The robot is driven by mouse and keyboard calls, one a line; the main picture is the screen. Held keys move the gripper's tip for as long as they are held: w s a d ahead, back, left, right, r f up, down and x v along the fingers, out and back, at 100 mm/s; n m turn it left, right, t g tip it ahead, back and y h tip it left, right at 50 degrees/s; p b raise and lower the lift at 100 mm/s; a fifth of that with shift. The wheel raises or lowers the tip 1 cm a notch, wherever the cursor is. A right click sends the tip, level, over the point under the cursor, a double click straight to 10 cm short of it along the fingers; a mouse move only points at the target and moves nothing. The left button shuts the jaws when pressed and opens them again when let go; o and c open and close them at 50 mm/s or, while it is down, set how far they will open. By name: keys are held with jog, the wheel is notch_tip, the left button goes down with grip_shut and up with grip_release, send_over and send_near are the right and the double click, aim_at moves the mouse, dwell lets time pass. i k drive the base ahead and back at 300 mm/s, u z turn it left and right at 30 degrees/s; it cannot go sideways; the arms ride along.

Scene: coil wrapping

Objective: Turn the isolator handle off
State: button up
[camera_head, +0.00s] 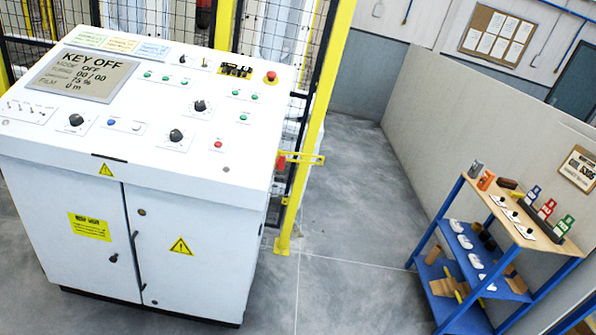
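A white control cabinet (75,210) with a sloped panel fills the left of the view. Its screen (82,77) reads "KEY OFF". A small red part (281,161) shows at the cabinet's right side, beside a yellow bracket (305,158) on the fence post. It may be the isolator handle, but it is too small and too edge-on to tell this or its position. The panel has black rotary knobs (176,135) and a red mushroom button (270,76). My gripper is not in view.
A yellow-posted mesh fence (314,110) stands behind and right of the cabinet. A blue-framed shelf with a wooden top (520,228) stands at the right by a grey partition (480,110). Grey floor (345,235) lies open between cabinet and shelf.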

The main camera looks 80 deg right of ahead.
aim_at(281, 163)
jog(key=z, duration=2.1)
jog(key=i, duration=2.3)
jog(key=u, duration=0.25)
